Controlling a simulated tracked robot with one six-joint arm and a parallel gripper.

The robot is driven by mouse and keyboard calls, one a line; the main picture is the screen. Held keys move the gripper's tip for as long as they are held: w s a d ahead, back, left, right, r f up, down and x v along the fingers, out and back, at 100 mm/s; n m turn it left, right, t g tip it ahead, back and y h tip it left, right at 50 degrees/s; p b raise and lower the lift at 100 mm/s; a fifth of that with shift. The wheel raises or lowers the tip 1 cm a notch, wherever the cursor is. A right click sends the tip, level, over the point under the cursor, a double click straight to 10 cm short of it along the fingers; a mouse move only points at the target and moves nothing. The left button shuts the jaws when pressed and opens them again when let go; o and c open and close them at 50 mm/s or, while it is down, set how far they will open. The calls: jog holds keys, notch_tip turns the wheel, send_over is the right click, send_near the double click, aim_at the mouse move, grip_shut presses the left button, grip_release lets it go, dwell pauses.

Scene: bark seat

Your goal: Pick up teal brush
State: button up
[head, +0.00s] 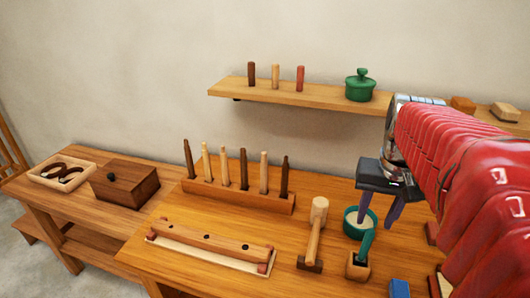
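The teal brush (366,246) stands slightly tilted in a small wooden block holder (357,266) near the front of the workbench; its lower end is hidden in the holder. My gripper (376,226) reaches in from the right and points down, its two dark purple fingers spread apart with nothing held between them. In the picture the fingertips are just above and around the brush's top end. I cannot tell the exact depth between them, but no contact shows.
A green bowl with pale contents (352,224) sits just behind the brush, overlapping the fingers in view. A blue block (399,288) lies front right. A rack of upright tools (238,196) stands at the back. Bare bench shows around the mallet.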

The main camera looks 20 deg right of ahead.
aim_at(369, 233)
jog(key=f, duration=0.6)
jog(key=shift+w+d+f, duration=0.15)
jog(key=shift+w+d, duration=0.1)
jog(key=shift+w, duration=0.15)
jog(key=shift+w+d+f, duration=0.1)
jog(key=shift+d+f, duration=0.05)
jog(key=shift+f, duration=0.7)
jog(key=shift+w+d+f, duration=0.15)
jog(key=shift+d+f, duration=0.05)
jog(key=shift+f, duration=0.65)
jog(key=shift+w+d+f, duration=0.1)
jog(key=shift+d+f, duration=0.05)
jog(key=shift+f, duration=0.7)
jog(key=shift+c, duration=0.3)
grip_shut()
